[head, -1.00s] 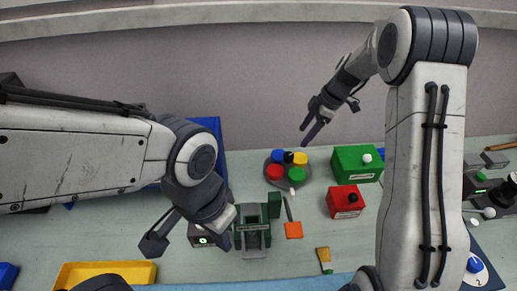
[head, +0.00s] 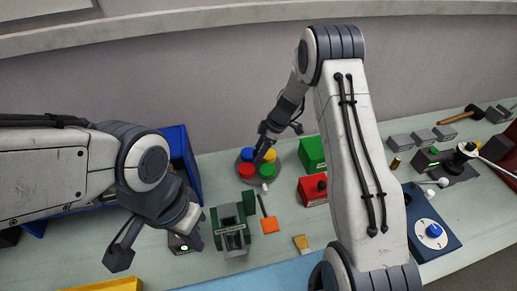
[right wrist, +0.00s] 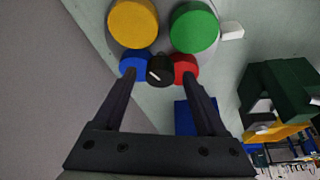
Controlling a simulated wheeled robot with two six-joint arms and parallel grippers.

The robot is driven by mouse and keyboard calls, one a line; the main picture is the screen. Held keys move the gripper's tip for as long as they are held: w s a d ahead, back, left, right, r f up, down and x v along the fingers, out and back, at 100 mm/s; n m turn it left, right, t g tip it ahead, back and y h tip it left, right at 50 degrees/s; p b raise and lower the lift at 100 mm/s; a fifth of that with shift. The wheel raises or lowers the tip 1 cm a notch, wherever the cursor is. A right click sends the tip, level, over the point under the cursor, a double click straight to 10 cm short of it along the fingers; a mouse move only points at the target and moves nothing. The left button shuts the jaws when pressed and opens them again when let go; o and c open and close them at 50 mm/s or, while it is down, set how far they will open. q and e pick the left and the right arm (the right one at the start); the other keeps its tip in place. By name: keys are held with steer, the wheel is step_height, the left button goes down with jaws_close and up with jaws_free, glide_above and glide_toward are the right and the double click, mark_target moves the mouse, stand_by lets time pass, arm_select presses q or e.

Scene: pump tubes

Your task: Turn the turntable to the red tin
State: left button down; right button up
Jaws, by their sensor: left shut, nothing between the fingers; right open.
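The grey turntable (head: 279,163) stands at the back middle of the table. It carries a blue tin (head: 248,154), a yellow tin (head: 270,156), a red tin (head: 247,171) and a green tin (head: 267,171). A small white block (head: 265,186) sits at its front edge. My right gripper (head: 259,156) is open over the turntable. In the right wrist view its fingers reach either side of a black knob (right wrist: 160,70), near the blue and red tins (right wrist: 185,68); contact cannot be told. My left gripper (head: 190,222) is shut and empty, at front left.
A green box (head: 312,152) and a red box (head: 312,190) stand right of the turntable. A dark green fixture (head: 231,228) and an orange-bladed tool (head: 268,224) lie in front. A blue bin (head: 183,160) stands at left, a blue dial block (head: 430,225) at right.

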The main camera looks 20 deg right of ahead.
jaws_close()
stand_by(1.4)
